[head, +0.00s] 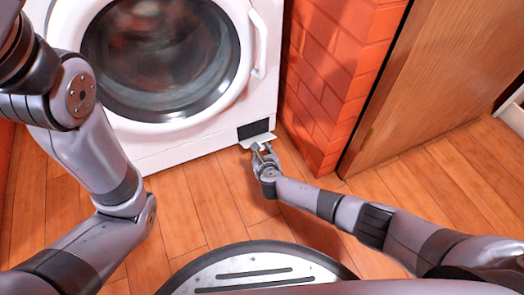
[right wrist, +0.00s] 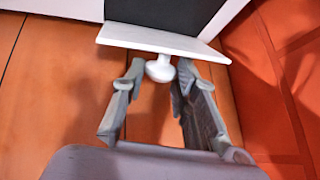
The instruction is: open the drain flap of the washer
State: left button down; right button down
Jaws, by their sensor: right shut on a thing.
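The white washer (head: 190,140) stands at the back in the head view. Its drain flap (head: 258,141) at the lower right corner is tipped down and out, and a dark opening (head: 254,128) shows above it. In the right wrist view the flap (right wrist: 150,38) is a white plate with a round knob (right wrist: 160,68) on its near side. My right gripper (head: 262,149) is shut on this knob, its fingers on either side of it in the right wrist view (right wrist: 159,74). My left arm shows at the left, but its gripper is out of view.
A red brick pillar (head: 325,85) stands close to the right of the flap, with a wooden door or panel (head: 430,80) beyond it. The wooden floor (head: 205,205) in front of the washer is clear. The washer's round door (head: 160,55) looks closed.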

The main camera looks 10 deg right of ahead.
jog(key=c, duration=1.2)
grip_release()
jog(key=shift+c, duration=0.2)
jog(key=shift+s, duration=0.1)
jog(key=v, duration=1.1)
jog(key=shift+s+r, duration=0.25)
jog(key=shift+s, duration=0.1)
jog(key=shift+c, duration=0.3)
